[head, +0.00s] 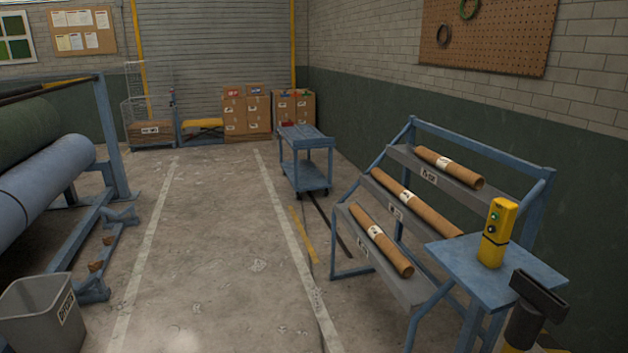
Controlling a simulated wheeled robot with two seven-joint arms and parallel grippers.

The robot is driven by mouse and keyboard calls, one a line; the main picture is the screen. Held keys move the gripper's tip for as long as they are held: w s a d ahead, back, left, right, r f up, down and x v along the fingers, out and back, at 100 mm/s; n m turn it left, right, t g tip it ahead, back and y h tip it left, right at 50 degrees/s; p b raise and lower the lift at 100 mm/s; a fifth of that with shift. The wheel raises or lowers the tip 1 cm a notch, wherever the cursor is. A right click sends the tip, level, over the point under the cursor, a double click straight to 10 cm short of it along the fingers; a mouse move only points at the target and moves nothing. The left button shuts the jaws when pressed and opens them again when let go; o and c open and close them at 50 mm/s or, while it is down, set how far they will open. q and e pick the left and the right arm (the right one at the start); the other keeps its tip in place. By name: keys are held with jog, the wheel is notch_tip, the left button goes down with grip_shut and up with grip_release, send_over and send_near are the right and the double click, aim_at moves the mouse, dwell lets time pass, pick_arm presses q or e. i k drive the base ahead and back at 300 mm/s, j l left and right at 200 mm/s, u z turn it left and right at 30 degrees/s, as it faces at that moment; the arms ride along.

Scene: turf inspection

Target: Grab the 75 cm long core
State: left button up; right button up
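Three brown cardboard cores lie on a stepped blue rack (410,122), one per tier, each with a white label. The top core (455,171) looks shortest. The middle core (425,211) looks longest, and its near end is close to a blue stand. The bottom core (391,252) lies on the lowest tier. The tier labels are too small to read, so I cannot tell which core is 75 cm.
A blue stand (470,262) with a yellow button box (498,232) is at the rack's near end. A blue cart (304,142) is behind. The floor (215,240) left of the rack is clear; a grey bin (28,318) is at left.

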aim_at(445, 228)
jog(key=i+j, duration=0.1)
jog(key=i, duration=0.75)
jog(key=i+z, duration=0.1)
jog(key=i, duration=0.75)
